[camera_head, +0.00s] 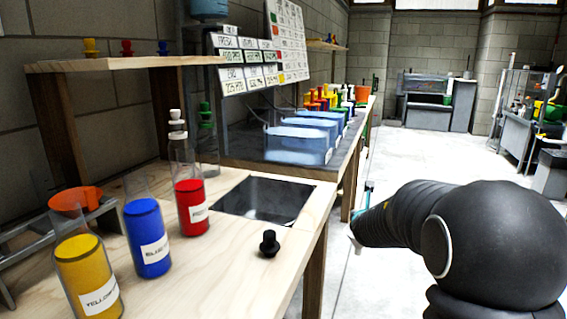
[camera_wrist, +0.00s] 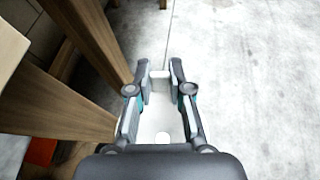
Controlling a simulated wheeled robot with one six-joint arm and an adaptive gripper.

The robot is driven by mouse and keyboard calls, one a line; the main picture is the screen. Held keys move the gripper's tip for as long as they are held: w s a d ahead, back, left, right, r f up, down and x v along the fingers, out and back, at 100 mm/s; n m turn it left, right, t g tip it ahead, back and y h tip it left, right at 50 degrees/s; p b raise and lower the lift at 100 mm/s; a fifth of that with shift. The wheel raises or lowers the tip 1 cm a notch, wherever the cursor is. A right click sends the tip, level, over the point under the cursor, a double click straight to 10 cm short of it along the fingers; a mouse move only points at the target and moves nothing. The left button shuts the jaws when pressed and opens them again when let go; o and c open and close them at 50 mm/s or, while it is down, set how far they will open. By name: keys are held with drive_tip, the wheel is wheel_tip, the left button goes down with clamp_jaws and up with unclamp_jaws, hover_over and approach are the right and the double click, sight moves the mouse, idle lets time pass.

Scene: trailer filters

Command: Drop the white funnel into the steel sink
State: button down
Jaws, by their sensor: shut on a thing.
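The steel sink (camera_head: 262,198) is a dark rectangular basin set into the wooden bench top. My gripper (camera_wrist: 161,78) is shut on a white thing, which I take to be the white funnel (camera_wrist: 161,112), between its two fingers. In the head view my gripper (camera_head: 365,205) is mostly hidden behind my black arm, with only a bit of teal and white showing. It is out to the right of the bench edge, apart from the sink. The funnel's full shape is hidden by the fingers.
Yellow (camera_head: 86,285), blue (camera_head: 147,240) and red (camera_head: 190,205) filled cylinders stand left of the sink. A small black stopper (camera_head: 269,243) sits at its front. Blue bins (camera_head: 298,143) line the bench behind. Wooden legs (camera_wrist: 60,100) stand left of my gripper; the concrete floor (camera_wrist: 255,90) is clear.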

drive_tip(key=w+a+r+n+y+b, duration=0.1)
drive_tip(key=w+a+r+n+y, duration=0.3)
drive_tip(key=r, duration=0.7)
drive_tip(key=s+a+r+n+y, duration=0.1)
drive_tip(key=a+r+y, duration=0.1)
drive_tip(key=a+r, duration=0.65)
drive_tip(key=s+a+r+n+g+y+b, duration=0.1)
drive_tip(key=s+a+r+n+g+y, duration=0.2)
drive_tip(key=a, duration=0.5)
drive_tip(key=s+a+r+n+g+y, duration=0.25)
drive_tip(key=a+n+y, duration=0.2)
drive_tip(key=a, duration=0.35)
wheel_tip(320, 180, down, 6)
drive_tip(key=b, duration=0.6)
drive_tip(key=shift+s+d+f+t+b, duration=0.25)
drive_tip(key=shift+t+b, duration=0.1)
drive_tip(key=shift+t, duration=0.1)
drive_tip(key=shift+r, duration=0.1)
drive_tip(key=c, duration=1)
unclamp_jaws()
drive_tip(key=shift+d, duration=0.1)
drive_tip(key=v, duration=1.2)
